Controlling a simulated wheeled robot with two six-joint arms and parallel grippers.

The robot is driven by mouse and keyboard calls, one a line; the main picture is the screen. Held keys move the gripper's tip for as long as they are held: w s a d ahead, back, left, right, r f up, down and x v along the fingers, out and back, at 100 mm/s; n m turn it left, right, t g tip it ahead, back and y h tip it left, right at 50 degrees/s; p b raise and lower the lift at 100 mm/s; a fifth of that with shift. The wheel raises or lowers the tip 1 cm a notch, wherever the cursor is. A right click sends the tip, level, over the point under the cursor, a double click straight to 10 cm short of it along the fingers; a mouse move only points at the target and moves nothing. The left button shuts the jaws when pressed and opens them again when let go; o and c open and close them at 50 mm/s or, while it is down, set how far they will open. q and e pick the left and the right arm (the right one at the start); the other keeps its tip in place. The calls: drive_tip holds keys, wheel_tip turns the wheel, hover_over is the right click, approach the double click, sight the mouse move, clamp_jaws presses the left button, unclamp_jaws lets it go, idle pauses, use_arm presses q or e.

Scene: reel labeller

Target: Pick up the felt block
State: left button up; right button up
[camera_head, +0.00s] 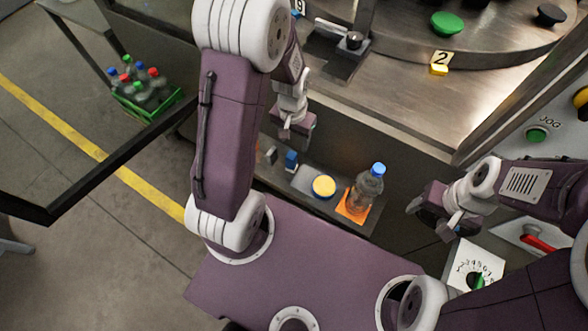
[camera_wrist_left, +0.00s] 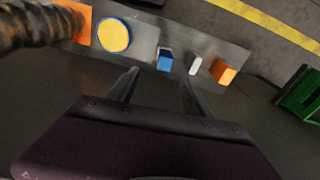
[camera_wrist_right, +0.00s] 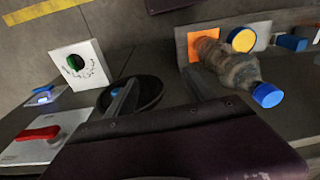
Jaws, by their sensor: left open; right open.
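A small blue block (camera_head: 291,160) with a paler side stands on the narrow shelf; it shows in the left wrist view (camera_wrist_left: 165,60). Beside it are a small white piece (camera_wrist_left: 195,65) and an orange block (camera_wrist_left: 223,72). I cannot tell for certain which is felt; the blue block looks likeliest. My left gripper (camera_head: 296,133) is above the shelf near the blue block; its fingers (camera_wrist_left: 158,88) are apart with nothing between them. My right gripper (camera_head: 428,212) is open and empty, right of the bottle, its fingers showing in the right wrist view (camera_wrist_right: 160,85).
A yellow-topped round tin (camera_head: 323,186) sits on the shelf. A clear bottle with a blue cap (camera_head: 368,185) stands on an orange square (camera_head: 352,210). The turntable (camera_head: 440,60) is behind. A dial panel (camera_head: 478,265) is at right. A green bottle crate (camera_head: 150,102) stands on the floor.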

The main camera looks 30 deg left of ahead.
use_arm(q)
drive_tip(key=b, duration=0.2)
hover_over(291, 162)
drive_tip(key=w, duration=0.2)
drive_tip(key=shift+g, duration=0.3)
drive_tip(key=f, duration=0.6)
drive_tip(key=shift+s+a+f, duration=0.15)
drive_tip(key=shift+a+f, duration=0.1)
drive_tip(key=shift+a, duration=0.05)
drive_tip(key=shift+a+f+b, duration=0.15)
drive_tip(key=shift+f+b, duration=0.15)
drive_tip(key=shift+f, duration=0.05)
drive_tip(key=shift+r, duration=0.1)
wheel_tip(291, 162, down, 8)
drive_tip(key=shift+s+f+b, duration=0.1)
drive_tip(key=shift+s+b, duration=0.05)
drive_tip(key=shift+b, duration=0.5)
drive_tip(key=shift+f, duration=0.4)
drive_tip(key=shift+r, duration=0.1)
drive_tip(key=shift+c, duration=0.9)
clamp_jaws()
use_arm(e)
wheel_tip(291, 162, down, 6)
drive_tip(key=shift+r, duration=0.2)
